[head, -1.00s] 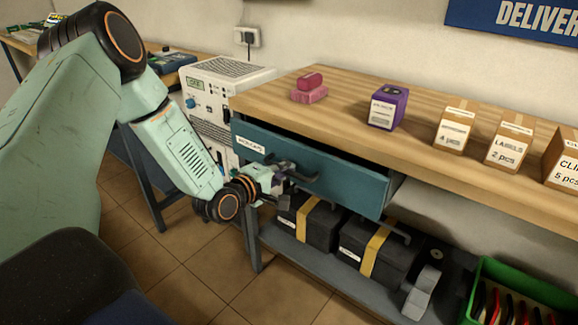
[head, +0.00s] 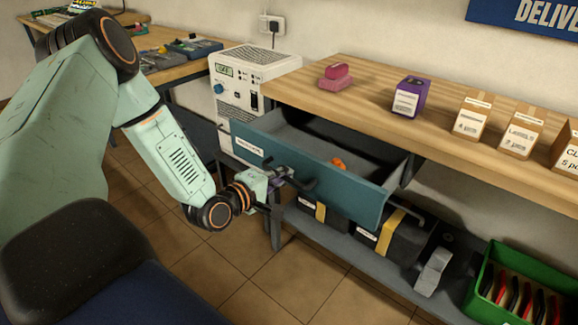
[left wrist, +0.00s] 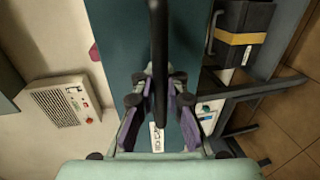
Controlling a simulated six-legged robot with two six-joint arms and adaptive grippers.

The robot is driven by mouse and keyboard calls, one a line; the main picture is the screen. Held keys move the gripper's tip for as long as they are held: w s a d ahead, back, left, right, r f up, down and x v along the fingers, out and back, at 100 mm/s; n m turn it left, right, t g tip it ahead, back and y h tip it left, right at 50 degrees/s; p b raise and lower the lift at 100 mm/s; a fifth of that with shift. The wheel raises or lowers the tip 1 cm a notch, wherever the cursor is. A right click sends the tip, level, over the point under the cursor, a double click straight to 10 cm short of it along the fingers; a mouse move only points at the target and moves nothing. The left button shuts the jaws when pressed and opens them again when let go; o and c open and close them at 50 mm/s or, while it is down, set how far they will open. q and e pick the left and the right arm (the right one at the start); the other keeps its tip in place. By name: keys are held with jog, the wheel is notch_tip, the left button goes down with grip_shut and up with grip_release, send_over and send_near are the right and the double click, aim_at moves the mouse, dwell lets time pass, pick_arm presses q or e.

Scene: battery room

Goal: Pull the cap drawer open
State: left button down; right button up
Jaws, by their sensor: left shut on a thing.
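The cap drawer (head: 330,193) is a teal drawer under the wooden bench top, pulled well out, with its grey inside showing. An orange thing (head: 338,163) lies in it. A white label (head: 249,146) is on the left of its front. My left gripper (head: 284,176) is at the drawer's dark bar handle (head: 305,183). In the left wrist view its purple-padded fingers (left wrist: 159,105) stand on both sides of the handle (left wrist: 158,50), shut on it, with the teal front behind. My right gripper is not in view.
The wooden bench (head: 430,115) carries a pink block (head: 336,78), a purple box (head: 410,97) and several cartons. Black cases with yellow straps (head: 390,235) stand on the shelf below. A green crate (head: 478,288) is at the lower right. Tiled floor is clear in front.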

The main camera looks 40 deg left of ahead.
pick_arm(q)
jog(key=f+p+v, duration=0.1)
jog(key=p+v, duration=0.3)
jog(key=v, duration=0.3)
jog(key=shift+s, duration=0.6)
jog(key=c, duration=1.7)
grip_release()
jog(key=shift+o, duration=0.2)
jog(key=p+v, duration=0.5)
jog(key=v, duration=0.4)
jog(key=shift+f, duration=0.1)
